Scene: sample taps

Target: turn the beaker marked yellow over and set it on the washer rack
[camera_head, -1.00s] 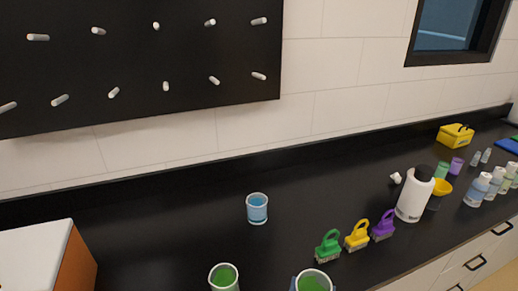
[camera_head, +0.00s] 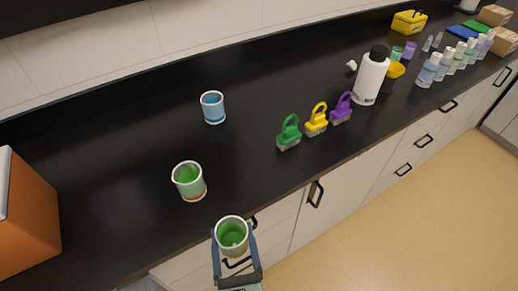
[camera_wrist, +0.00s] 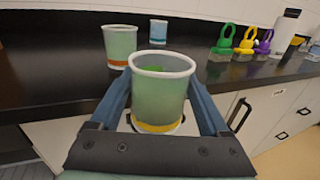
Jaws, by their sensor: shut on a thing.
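My gripper (camera_head: 238,272) is shut on a beaker with green inside (camera_head: 232,236), held upright in front of the counter's front edge. In the wrist view this beaker (camera_wrist: 160,95) has a yellow band near its base, and my gripper's fingers (camera_wrist: 162,108) lie on both sides of it. A second green beaker (camera_head: 189,182) stands upright on the counter; in the wrist view it (camera_wrist: 120,45) has an orange band. A blue beaker (camera_head: 213,108) stands farther back. I see no washer rack that I can make out.
Green (camera_head: 289,133), yellow (camera_head: 317,120) and purple (camera_head: 341,107) brushes stand on the black counter (camera_head: 130,130), near a white bottle (camera_head: 370,77). An orange-sided box (camera_head: 25,220) is at the left. Drawers with handles (camera_head: 315,194) lie below the counter's edge.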

